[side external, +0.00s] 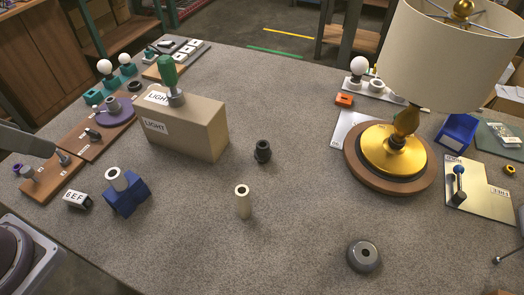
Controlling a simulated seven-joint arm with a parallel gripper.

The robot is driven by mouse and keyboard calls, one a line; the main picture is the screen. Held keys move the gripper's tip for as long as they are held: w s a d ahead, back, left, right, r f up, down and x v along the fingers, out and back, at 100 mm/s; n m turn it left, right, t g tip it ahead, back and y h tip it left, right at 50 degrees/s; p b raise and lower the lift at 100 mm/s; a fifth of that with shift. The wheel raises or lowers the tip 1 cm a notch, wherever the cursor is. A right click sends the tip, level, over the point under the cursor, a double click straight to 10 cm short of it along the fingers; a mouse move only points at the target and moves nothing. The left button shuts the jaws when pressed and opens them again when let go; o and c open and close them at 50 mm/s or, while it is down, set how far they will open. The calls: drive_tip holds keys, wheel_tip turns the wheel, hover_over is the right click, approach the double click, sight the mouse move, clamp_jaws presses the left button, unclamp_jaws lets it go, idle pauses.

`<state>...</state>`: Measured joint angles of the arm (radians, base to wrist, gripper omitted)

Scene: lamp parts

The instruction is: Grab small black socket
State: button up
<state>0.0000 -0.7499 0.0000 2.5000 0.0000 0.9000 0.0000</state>
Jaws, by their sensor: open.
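A small black socket (262,151) stands on the grey table near the middle, to the right of the cardboard box. It looks upright, with a narrower top and a wider ribbed body. Nothing touches it, and there is bare table around it. My gripper is not in view in the side external view, so its place relative to the socket does not show.
A tan box (195,130) with a green-handled tool on top stands left of the socket. A beige tube (243,202) stands nearer the camera. The lamp (405,150) is at right; a grey round part (364,256) lies in front. A blue block (127,195) is at left.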

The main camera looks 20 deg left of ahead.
wheel_tip(320, 180, up, 10)
drive_tip(key=r+n+t+h, duration=0.1)
drive_tip(key=n+t+h, duration=0.55)
drive_tip(key=n, duration=2.25)
hover_over(258, 155)
drive_tip(key=s+a, duration=0.2)
drive_tip(key=s, duration=0.2)
drive_tip(key=shift+n+g+h, duration=0.25)
drive_tip(key=shift+n+g, duration=0.1)
drive_tip(key=shift+n, duration=0.05)
drive_tip(key=f, duration=3.7)
drive_tip(key=shift+s+a+f, duration=0.1)
drive_tip(key=shift+a+f, duration=0.15)
drive_tip(key=shift+f, duration=0.05)
drive_tip(key=x, duration=0.3)
drive_tip(key=f+x, duration=0.1)
drive_tip(key=x, duration=0.3)
drive_tip(key=shift+f, duration=0.1)
clamp_jaws()
